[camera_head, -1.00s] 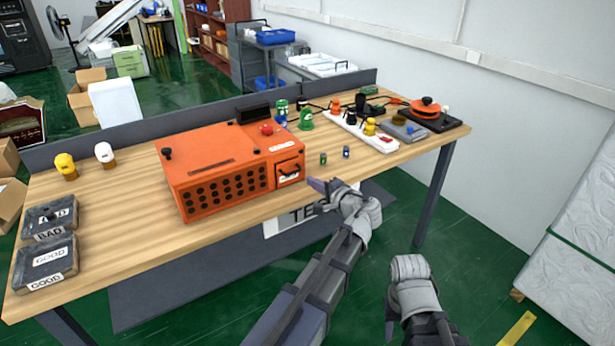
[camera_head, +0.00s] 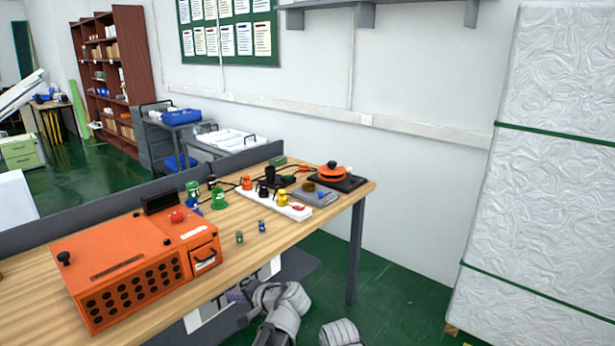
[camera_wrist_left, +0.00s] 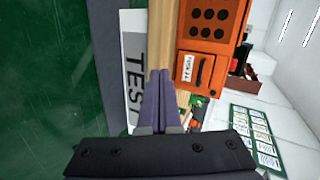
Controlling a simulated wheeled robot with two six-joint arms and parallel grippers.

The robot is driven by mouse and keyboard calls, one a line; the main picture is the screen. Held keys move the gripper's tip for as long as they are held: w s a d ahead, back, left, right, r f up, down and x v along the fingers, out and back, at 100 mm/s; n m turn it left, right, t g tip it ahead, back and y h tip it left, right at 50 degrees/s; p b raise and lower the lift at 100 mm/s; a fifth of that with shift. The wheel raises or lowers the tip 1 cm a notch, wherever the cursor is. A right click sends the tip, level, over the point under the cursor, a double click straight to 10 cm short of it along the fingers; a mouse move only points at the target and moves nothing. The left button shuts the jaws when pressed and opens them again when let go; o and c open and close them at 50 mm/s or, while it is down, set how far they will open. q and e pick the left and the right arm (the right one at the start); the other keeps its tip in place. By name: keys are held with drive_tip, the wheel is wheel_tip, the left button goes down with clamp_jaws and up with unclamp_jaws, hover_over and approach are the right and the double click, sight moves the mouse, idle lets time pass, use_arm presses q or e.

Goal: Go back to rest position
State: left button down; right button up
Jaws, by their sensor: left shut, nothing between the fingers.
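My left gripper (camera_head: 238,294) is at the front edge of the wooden table (camera_head: 160,310), low and in front of the orange box, touching nothing that I can see. In the left wrist view, its two fingers (camera_wrist_left: 160,76) lie together, shut and empty. The left arm enters at the bottom of the head view. A grey part of my right arm (camera_head: 341,332) shows at the bottom edge; the right gripper is out of view.
The orange box (camera_head: 120,258) stands on the table near the left gripper. Small green (camera_head: 239,237) and blue (camera_head: 262,226) bottles stand right of it. A white strip (camera_head: 270,203) holds coloured pieces. A white wrapped stack (camera_head: 545,170) stands right. Green floor between is clear.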

use_arm(q)
drive_tip(key=s+d+f+n+g+h, duration=0.3)
drive_tip(key=s+f+h, duration=0.2)
drive_tip(key=s+f, duration=0.15)
drive_tip(key=s+d+f+n+g+h, duration=0.2)
drive_tip(key=s+f+g+h, duration=0.1)
drive_tip(key=s+f+h, duration=0.4)
drive_tip(key=s+d+r+m+y+p, duration=0.2)
drive_tip(key=s+d+r+p, duration=0.4)
drive_tip(key=d, duration=0.5)
wheel_tip(320, 180, up, 3)
drive_tip(key=shift+s+d+f+m+g+y+p, duration=0.1)
drive_tip(key=shift+s+d+m+g+y+p, duration=0.2)
drive_tip(key=shift+m, duration=0.5)
drive_tip(key=c, duration=1.5)
unclamp_jaws()
drive_tip(key=shift+w+a, duration=0.1)
drive_tip(key=shift+a, duration=0.05)
